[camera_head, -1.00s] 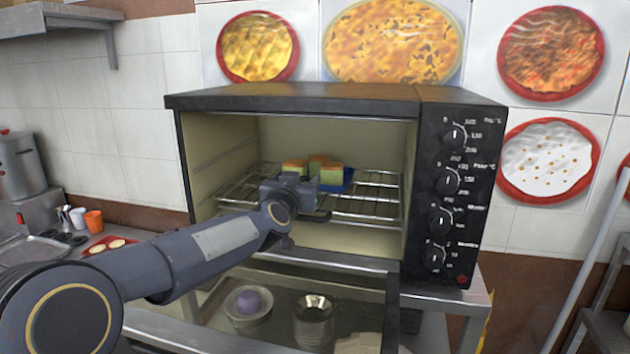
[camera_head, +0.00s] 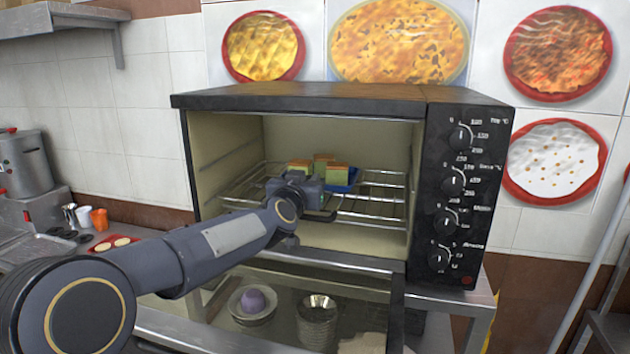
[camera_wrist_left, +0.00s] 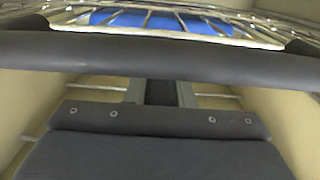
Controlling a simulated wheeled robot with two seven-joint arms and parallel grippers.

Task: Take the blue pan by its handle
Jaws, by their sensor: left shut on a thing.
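The blue pan (camera_head: 341,178) sits on the wire rack inside the open oven, with several green-and-orange blocks in it. Its blue underside (camera_wrist_left: 165,20) shows beyond the rack bars in the left wrist view. My left gripper (camera_head: 303,187) reaches into the oven and is at the near side of the pan, shut on the handle. The gripper and wrist hide the handle and the grip itself in the head view. A dark bar crosses the left wrist view in front of my gripper (camera_wrist_left: 160,92). My right gripper is not in view.
The oven (camera_head: 300,98) has walls close on both sides and a top above my arm. Its lowered glass door (camera_head: 395,300) lies under my forearm. The wire rack (camera_head: 375,200) has bare room to the right. A tray with round pieces (camera_head: 112,243) is at left.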

